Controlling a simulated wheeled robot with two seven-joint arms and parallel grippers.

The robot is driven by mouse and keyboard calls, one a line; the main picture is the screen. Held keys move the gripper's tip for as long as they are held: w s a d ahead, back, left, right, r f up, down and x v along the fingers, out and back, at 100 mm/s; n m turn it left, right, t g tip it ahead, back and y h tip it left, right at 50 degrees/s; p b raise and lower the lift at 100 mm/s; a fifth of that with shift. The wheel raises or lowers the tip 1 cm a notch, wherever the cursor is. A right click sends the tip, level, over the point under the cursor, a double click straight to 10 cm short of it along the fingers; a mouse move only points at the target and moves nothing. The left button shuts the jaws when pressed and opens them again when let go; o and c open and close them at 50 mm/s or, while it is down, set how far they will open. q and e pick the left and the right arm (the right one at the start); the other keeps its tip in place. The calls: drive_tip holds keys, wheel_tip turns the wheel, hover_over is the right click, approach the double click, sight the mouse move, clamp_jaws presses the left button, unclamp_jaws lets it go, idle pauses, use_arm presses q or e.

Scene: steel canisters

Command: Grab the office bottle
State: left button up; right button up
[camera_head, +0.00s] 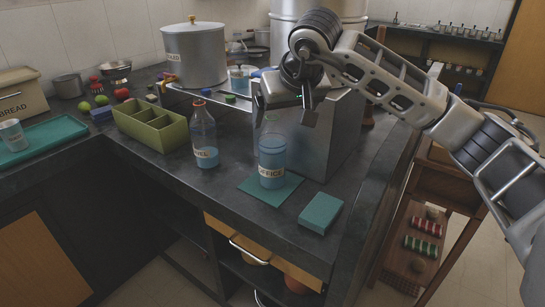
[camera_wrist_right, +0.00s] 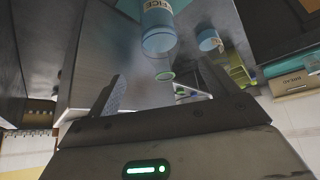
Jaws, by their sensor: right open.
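The office bottle (camera_head: 271,160) is a clear bottle with blue liquid and a cream label reading OFFICE. It stands upright on a teal mat (camera_head: 251,187) near the counter's front edge. My right gripper (camera_head: 284,110) is above the bottle, beside the steel box, with its fingers apart and nothing between them. In the right wrist view the picture is upside down; the office bottle (camera_wrist_right: 158,30) shows beyond the open fingers (camera_wrist_right: 165,90), apart from them. My left gripper is out of view.
A similar bottle (camera_head: 204,138) with blue liquid stands to the left. A green divided box (camera_head: 151,126) is farther left. A large steel box (camera_head: 320,135) stands right behind the office bottle. A teal block (camera_head: 320,213) lies at front right.

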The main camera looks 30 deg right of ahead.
sight(276, 133)
drive_tip(key=x, duration=0.4)
drive_tip(key=shift+w+f, duration=0.1)
drive_tip(key=shift+f, duration=0.15)
drive_tip(key=shift+x, duration=2.55)
